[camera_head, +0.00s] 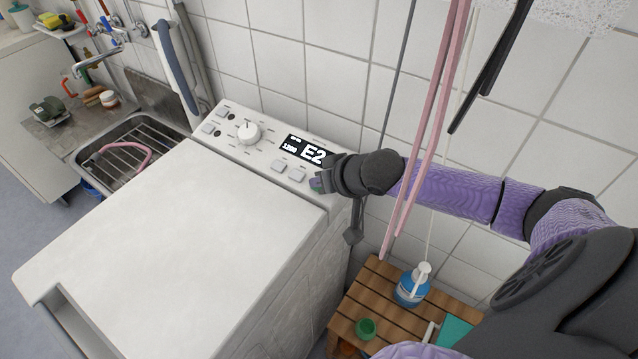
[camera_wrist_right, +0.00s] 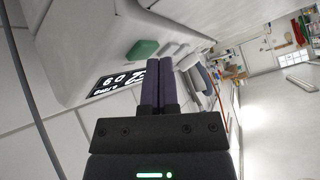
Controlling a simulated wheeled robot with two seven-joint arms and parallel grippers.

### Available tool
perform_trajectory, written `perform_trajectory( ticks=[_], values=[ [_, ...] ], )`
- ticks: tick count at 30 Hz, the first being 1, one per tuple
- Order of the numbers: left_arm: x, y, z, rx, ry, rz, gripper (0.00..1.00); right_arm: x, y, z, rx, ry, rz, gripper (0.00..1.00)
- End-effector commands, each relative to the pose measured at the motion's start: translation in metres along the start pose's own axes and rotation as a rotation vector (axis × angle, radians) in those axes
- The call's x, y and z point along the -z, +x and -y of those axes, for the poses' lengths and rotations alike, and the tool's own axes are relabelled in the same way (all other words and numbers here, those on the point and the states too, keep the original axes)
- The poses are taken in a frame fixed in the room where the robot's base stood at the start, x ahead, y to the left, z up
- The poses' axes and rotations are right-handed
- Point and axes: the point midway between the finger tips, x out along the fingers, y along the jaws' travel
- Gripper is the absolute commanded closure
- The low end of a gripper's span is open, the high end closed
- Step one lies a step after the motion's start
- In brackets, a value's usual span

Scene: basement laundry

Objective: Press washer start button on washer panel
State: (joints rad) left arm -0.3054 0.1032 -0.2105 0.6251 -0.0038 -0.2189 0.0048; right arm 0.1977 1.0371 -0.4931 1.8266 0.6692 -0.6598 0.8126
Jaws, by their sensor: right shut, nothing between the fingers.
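The white washer (camera_head: 185,235) has a panel along its back edge with a knob (camera_head: 248,132), several square buttons (camera_head: 279,166) and a black display reading "E2" (camera_head: 306,151). My right gripper (camera_head: 318,184) is shut and empty at the right end of the panel, beside the display. In the wrist view its two dark fingers (camera_wrist_right: 157,64) lie together, with their tips close to a green button (camera_wrist_right: 143,49) on the panel. I cannot tell whether they touch it. In the head view the gripper mostly hides this button. My left gripper is not in view.
A wooden slatted stool (camera_head: 377,293) with a blue bottle (camera_head: 411,288) and a green cup (camera_head: 366,328) stands right of the washer. A sink (camera_head: 128,140) is at the left.

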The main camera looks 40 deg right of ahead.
Motion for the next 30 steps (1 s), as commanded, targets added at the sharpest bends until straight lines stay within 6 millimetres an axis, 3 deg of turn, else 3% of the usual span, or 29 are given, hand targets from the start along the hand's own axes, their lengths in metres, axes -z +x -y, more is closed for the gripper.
perform_trajectory(
  ticks=[30],
  values=[
    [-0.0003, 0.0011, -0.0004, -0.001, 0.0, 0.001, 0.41, -0.0041, 0.0052, -0.0037, 0.0, 0.001, 0.001, 1.0]
  ],
)
